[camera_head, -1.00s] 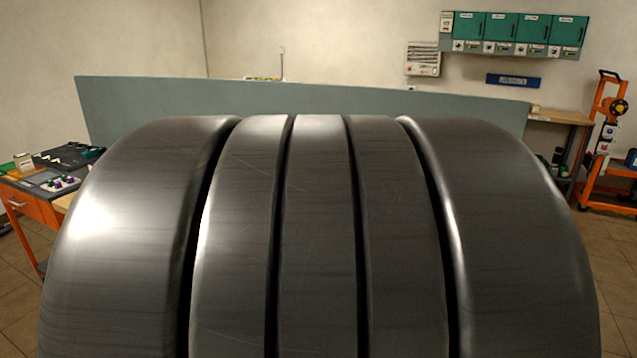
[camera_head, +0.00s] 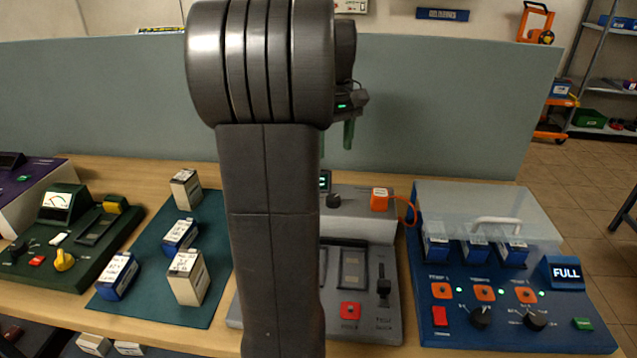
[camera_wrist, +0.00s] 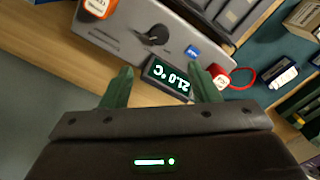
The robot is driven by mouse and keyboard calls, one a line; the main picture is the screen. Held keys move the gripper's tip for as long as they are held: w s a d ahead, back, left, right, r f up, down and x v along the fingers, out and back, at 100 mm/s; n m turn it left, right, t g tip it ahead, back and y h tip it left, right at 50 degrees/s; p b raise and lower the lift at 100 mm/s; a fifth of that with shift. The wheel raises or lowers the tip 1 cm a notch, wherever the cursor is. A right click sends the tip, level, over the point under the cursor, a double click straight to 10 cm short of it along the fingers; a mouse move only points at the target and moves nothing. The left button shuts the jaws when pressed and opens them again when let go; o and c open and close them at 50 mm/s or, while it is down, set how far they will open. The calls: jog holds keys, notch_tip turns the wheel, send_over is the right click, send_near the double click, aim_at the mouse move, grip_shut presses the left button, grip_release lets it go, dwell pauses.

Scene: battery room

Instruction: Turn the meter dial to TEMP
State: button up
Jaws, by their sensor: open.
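In the wrist view the dial (camera_wrist: 156,35) is beyond my fingertips. A small display (camera_wrist: 167,78) beside it reads 21.0 °C, upside down in that view; in the head view the display (camera_head: 325,181) is partly behind my arm. The dial's markings are too small to read. My gripper (camera_head: 335,143) is open, with green fingers, above and behind the panel. In the wrist view its fingers (camera_wrist: 160,70) are apart, with nothing between them, near the display.
An orange block with a cable (camera_head: 380,199) stands right of the dial. A blue unit with a clear lid (camera_head: 490,215) is farther right. Boxes stand on a teal mat (camera_head: 205,255) at left, beside a green unit with a gauge (camera_head: 57,200). A grey partition (camera_head: 450,110) rises behind.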

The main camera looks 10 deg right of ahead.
aim_at(333, 198)
notch_tip(333, 198, down, 14)
jog(key=shift+s+d+r+b, duration=0.1)
jog(key=shift+s+r+b, duration=0.1)
jog(key=shift+b, duration=0.25)
